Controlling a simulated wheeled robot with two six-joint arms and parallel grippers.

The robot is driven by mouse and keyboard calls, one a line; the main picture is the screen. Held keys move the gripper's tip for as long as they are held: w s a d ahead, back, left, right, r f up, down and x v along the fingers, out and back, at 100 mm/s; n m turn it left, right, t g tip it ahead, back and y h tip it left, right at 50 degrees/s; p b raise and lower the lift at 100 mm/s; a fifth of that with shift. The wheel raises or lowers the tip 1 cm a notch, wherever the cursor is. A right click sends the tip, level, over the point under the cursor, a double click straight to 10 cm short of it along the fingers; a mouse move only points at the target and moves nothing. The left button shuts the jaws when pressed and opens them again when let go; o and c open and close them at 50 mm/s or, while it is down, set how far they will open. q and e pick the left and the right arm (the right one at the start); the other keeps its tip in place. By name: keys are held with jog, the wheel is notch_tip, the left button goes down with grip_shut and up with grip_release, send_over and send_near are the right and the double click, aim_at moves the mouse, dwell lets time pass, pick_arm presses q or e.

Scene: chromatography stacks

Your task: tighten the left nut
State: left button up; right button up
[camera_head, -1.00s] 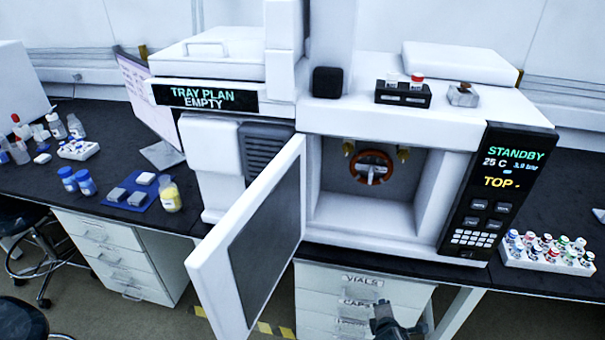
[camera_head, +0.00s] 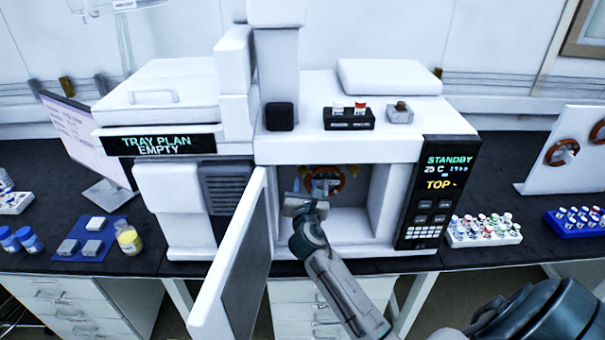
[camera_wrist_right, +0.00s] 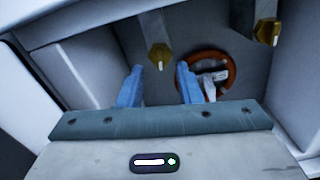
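The left nut is a brass-coloured hex nut (camera_wrist_right: 160,54) on the back wall of the open oven, with a pale mark on it. A second brass nut (camera_wrist_right: 268,30) sits to its right. In the head view my right gripper (camera_head: 302,188) reaches into the oven opening from the front and largely covers the left nut's area. In the right wrist view my right gripper's (camera_wrist_right: 160,72) two blue fingers are apart with nothing between them. The left nut shows just beyond the fingertips, between them in the picture; contact is not visible. My left gripper is not in view.
An orange ring column (camera_head: 327,181) hangs between the nuts, close to the right finger in the wrist view. The oven door (camera_head: 235,265) stands open at left. The control panel (camera_head: 434,195) is right of the opening. A vial rack (camera_head: 483,236) stands farther right.

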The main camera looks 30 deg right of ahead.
aim_at(304, 174)
jog(key=shift+p+x, duration=0.4)
jog(key=shift+x, duration=1.8)
jog(key=shift+c, duration=0.4)
grip_shut()
